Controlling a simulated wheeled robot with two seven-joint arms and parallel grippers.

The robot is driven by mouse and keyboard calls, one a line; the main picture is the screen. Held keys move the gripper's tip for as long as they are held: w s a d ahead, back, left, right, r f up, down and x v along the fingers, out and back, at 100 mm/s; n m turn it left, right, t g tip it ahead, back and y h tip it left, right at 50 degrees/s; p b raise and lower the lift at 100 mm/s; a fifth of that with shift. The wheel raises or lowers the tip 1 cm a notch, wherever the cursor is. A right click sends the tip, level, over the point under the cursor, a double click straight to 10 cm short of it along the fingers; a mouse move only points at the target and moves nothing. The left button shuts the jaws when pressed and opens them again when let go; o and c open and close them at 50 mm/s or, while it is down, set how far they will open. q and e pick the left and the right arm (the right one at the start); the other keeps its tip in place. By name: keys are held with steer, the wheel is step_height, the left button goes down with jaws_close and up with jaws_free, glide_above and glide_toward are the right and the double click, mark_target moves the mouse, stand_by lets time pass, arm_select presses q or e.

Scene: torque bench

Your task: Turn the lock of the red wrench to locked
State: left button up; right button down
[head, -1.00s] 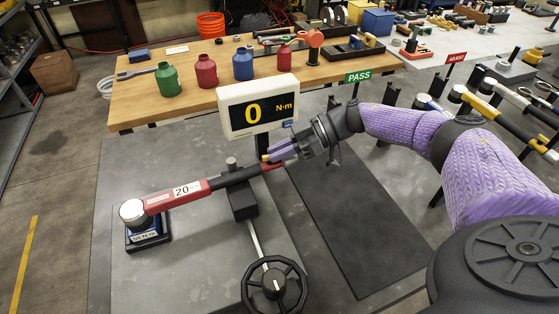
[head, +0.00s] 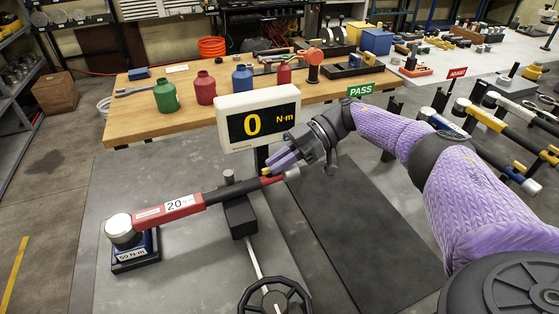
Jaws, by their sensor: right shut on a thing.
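The red wrench (head: 171,208) lies across the tester, its head on the round drive of the blue-and-black 50 N·m block (head: 135,251) at left. Its red body carries a white label reading 20. Its dark shaft runs up right over a black support (head: 238,215) to a red-banded end with a pale tip (head: 293,174). My right gripper (head: 268,172) is shut on the end of the red wrench, its purple fingers covering part of the handle. The lock's position cannot be made out. My left gripper is not in view.
A display (head: 259,118) reading 0 N·m stands just behind the wrench. A black handwheel (head: 274,300) is at the front. A PASS sign (head: 360,90) and a rack with other wrenches (head: 505,125) stand at right. Coloured bottles (head: 205,88) are on the wooden bench.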

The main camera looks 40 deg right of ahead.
steer(key=c, duration=0.7)
jaws_free()
steer(key=b+v, duration=0.4)
steer(key=v, duration=0.3)
steer(key=shift+d, duration=0.2)
steer(key=shift+r, duration=0.1)
